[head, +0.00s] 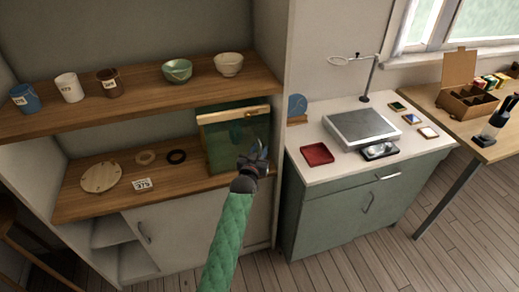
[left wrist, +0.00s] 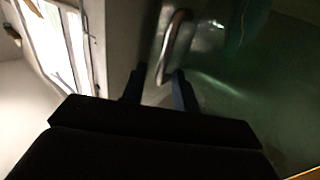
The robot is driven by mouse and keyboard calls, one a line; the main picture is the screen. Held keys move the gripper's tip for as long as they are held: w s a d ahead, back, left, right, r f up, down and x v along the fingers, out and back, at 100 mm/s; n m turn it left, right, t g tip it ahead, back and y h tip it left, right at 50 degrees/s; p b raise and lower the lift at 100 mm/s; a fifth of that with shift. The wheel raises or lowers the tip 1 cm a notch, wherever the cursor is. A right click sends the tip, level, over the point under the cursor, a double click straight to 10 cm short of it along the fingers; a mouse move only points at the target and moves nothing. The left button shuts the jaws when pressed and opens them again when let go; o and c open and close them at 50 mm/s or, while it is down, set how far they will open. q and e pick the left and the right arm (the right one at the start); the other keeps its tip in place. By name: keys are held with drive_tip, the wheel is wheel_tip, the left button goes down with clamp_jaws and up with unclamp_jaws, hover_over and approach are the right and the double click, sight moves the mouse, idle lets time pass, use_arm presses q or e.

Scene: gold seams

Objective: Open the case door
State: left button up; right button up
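The case (head: 222,151) stands at the right end of the lower shelf. It has a green, see-through front door (head: 222,139) and a pale wood strip along its top. The door looks shut. My left gripper (head: 254,156), on the green-sleeved arm, is in front of the door's right side. In the left wrist view, a metal bar handle (left wrist: 174,45) runs down between the tips of my two dark fingers (left wrist: 160,78). The fingers are apart, with a gap beside the bar. The handle is hidden behind my gripper in the head view. My right gripper is out of view.
Cups and bowls stand on the upper shelf (head: 140,84). A side wall separates the case from the counter (head: 296,142).

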use_arm(q)
drive_tip(key=shift+w, duration=0.15)
clamp_jaws()
drive_tip(key=shift+s, duration=0.2)
